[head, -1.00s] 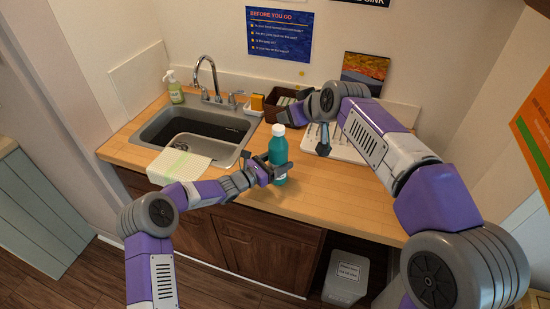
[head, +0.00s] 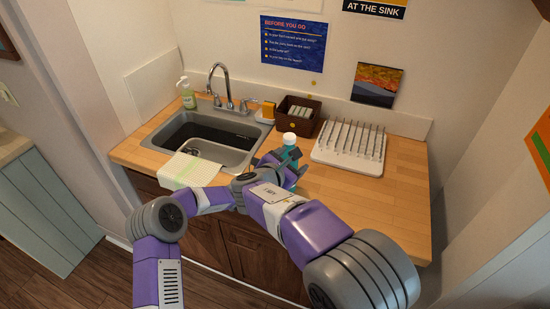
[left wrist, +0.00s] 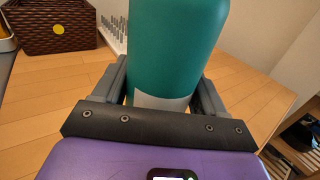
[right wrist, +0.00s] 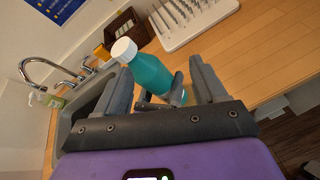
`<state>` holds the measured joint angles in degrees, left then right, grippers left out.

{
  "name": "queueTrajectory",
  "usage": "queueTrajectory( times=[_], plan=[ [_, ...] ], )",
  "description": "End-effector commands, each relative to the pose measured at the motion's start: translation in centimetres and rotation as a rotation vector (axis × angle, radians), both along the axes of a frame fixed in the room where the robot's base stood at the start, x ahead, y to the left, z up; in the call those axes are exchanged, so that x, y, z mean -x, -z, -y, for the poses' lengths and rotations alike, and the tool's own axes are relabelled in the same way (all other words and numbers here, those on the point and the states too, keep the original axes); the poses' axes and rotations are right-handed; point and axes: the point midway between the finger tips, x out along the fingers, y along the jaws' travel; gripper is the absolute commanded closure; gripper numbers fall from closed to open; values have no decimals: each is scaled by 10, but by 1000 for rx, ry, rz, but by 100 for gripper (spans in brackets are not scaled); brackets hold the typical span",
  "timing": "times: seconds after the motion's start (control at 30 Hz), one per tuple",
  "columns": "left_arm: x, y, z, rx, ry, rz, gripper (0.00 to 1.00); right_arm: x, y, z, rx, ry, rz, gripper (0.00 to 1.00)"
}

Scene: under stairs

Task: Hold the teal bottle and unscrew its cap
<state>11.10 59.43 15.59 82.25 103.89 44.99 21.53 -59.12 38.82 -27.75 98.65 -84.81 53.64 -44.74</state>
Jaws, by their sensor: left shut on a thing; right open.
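The teal bottle (head: 292,158) with a white cap (head: 289,138) stands upright on the wooden counter, partly hidden by my right arm in the head view. In the left wrist view the bottle (left wrist: 176,50) sits between the fingers of my left gripper (left wrist: 165,90), which is shut on its body. My right gripper (right wrist: 165,85) is open and empty. In the right wrist view the bottle (right wrist: 150,72) and cap (right wrist: 124,50) show beyond its fingers; the cap is not between them. The cap is on the bottle.
A sink (head: 166,133) with a faucet is left of the bottle, with a soap bottle (head: 187,95) behind it. A cloth (head: 187,169) lies over its front edge. A brown basket (head: 299,115) and white drying rack (head: 334,151) stand behind. The counter's right side is clear.

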Motion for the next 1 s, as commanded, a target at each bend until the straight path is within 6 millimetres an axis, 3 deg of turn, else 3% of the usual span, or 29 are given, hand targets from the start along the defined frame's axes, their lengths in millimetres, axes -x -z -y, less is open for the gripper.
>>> queueTrajectory(
  times=[0.2,0.47,1.0],
  plan=[
    [0,-1,0,1,0,1,100,2,-8,-31,311,-165,59,29],
    [0,-1,0,1,0,1,100,-5,-11,-40,409,-216,83,29],
    [0,0,0,1,0,1,100,-93,4,-11,404,-214,82,29]
  ],
)
